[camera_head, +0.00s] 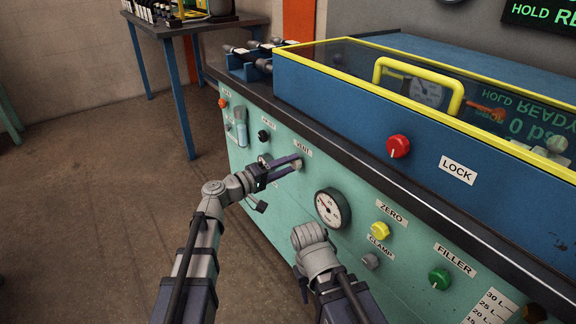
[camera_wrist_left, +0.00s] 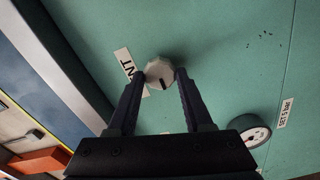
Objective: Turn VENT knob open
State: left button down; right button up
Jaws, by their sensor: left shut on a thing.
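The VENT knob (camera_head: 297,164) is a small pale round knob on the green front panel (camera_head: 345,165), below its VENT label (camera_head: 303,148). In the left wrist view the knob (camera_wrist_left: 158,72) shows a dark pointer mark, with the label (camera_wrist_left: 126,64) to its left. My left gripper (camera_head: 288,168) is shut on the knob, a finger on each side of it. It also shows in the left wrist view (camera_wrist_left: 156,82). My right arm is in the lower middle of the head view; its fingers are not visible.
A pressure gauge (camera_head: 331,208) sits right of the knob. The ZERO knob (camera_head: 381,231), CLAMP knob (camera_head: 371,261) and FILLER knob (camera_head: 439,278) are farther right. A red LOCK knob (camera_head: 398,146) is on the blue box (camera_head: 340,110) above. The floor (camera_head: 90,190) at left is clear.

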dwell(0.4)
pick_arm(q)
jog(key=shift+c, duration=1.5)
grip_release()
jog(key=v, duration=0.8)
jog(key=shift+d, duration=0.1)
